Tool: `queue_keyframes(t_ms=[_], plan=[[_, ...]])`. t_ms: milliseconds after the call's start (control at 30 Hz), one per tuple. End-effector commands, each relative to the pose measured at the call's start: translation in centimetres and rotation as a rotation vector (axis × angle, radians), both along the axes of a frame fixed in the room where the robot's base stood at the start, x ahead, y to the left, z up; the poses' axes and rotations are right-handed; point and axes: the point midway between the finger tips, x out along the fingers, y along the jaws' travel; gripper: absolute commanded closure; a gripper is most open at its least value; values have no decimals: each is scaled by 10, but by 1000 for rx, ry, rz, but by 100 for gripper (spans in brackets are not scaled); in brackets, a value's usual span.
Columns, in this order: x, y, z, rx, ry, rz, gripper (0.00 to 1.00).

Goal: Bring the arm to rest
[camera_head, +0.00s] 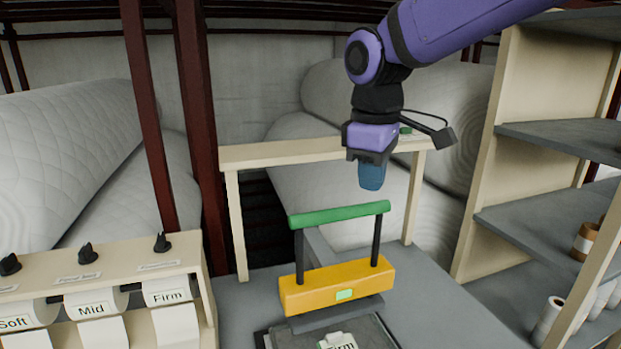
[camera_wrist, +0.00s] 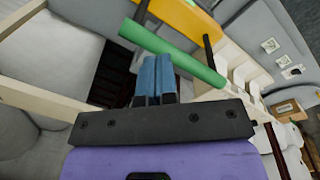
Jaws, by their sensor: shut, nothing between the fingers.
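My purple arm (camera_head: 450,25) reaches in from the upper right in the head view. My gripper (camera_head: 371,178) points down, its blue fingers together and empty. It hangs above and slightly behind the green bar (camera_head: 340,214) of a press-like device with a yellow block (camera_head: 337,285) on black posts. In the wrist view my gripper (camera_wrist: 155,75) shows two blue fingers side by side, with the green bar (camera_wrist: 172,53) beyond their tips. I cannot tell exactly how much space lies between the fingers and the bar.
A wooden frame (camera_head: 232,225) stands behind the device, close to my gripper. A shelf unit (camera_head: 545,140) stands at the right. A dispenser (camera_head: 110,285) with rolls marked Soft, Mid and Firm is at the left. A white Firm piece (camera_head: 338,341) lies under the device.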

Motion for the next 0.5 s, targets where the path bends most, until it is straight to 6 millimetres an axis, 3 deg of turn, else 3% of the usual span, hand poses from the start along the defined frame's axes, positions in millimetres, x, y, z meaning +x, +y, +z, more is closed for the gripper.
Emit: queue_keyframes(t_ms=[33, 200, 500], plan=[[-10, -20, 7, 15, -27, -66, 100], [-42, -72, 19, 70, -106, -283, 100], [-110, -145, 19, 182, -242, -656, 100]])
